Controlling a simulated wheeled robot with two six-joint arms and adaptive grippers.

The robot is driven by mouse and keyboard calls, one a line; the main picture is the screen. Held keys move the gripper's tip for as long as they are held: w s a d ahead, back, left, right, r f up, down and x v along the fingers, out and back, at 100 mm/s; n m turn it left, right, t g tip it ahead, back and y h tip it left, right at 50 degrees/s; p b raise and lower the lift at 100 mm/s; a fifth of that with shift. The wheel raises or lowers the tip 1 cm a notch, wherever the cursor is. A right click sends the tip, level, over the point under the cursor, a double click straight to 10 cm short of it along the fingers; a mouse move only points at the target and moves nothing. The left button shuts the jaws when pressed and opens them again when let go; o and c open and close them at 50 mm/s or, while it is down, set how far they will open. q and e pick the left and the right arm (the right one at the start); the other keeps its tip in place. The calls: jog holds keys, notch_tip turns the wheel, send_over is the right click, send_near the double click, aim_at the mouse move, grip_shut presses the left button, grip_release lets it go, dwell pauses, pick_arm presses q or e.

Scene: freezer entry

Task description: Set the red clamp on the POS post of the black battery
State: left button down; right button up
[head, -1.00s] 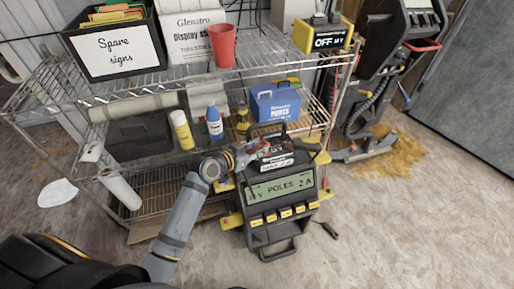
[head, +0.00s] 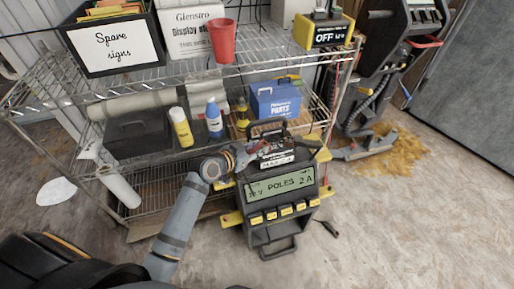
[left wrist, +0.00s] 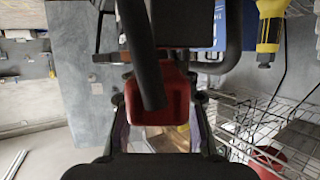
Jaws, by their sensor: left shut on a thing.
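The black battery (head: 277,153) stands on top of a dark charger (head: 281,194) whose display reads POLES 2 A. My left gripper (head: 247,160) is at the battery's left side, shut on the red clamp (head: 252,149). In the left wrist view the red clamp (left wrist: 176,98) fills the space between the fingers of my left gripper (left wrist: 162,112), with a thick dark bar crossing in front of it. The POS post and the clamp's jaws are too small or hidden, so I cannot tell whether they touch. My right gripper is not in view.
A wire shelf (head: 120,88) behind the charger holds a yellow bottle (head: 181,128), a blue bottle (head: 214,120), a blue parts box (head: 275,101) and a red cup (head: 222,42). A dark machine (head: 385,70) stands at right.

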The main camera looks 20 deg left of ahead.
pick_arm(q)
jog(key=shift+f+b, duration=0.35)
jog(key=shift+f, duration=0.15)
jog(key=c, duration=0.9)
grip_release()
jog(key=shift+c, duration=0.2)
jog(key=v, duration=1.2)
